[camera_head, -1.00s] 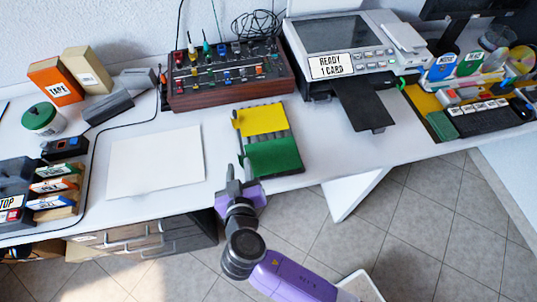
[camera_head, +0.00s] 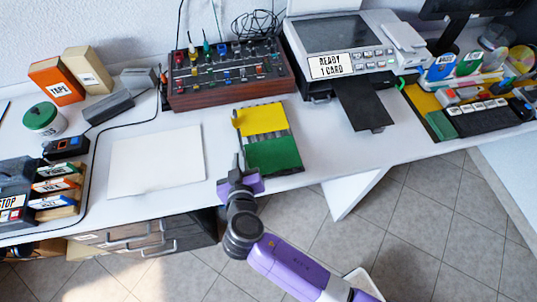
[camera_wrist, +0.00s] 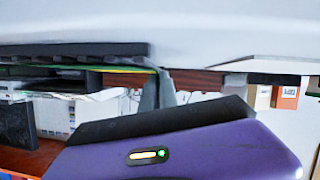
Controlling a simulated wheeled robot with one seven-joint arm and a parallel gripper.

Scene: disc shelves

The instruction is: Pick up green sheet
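The green sheet (camera_head: 273,156) lies flat on the front half of a dark ribbed holder (camera_head: 283,132) on the white desk. A yellow sheet (camera_head: 262,119) lies on the back half. My gripper (camera_head: 239,162) is at the left edge of the green sheet. In the wrist view its two fingers (camera_wrist: 157,92) are close together, with their tips at the thin green and yellow edge (camera_wrist: 130,69). They look shut on the green sheet's edge, though the contact itself is small and hard to see.
A white board (camera_head: 156,160) lies left of the holder. A mixer panel (camera_head: 226,72) stands behind it, and a printer (camera_head: 335,50) with a dark output tray (camera_head: 363,104) stands at the back right. The desk right of the holder is clear.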

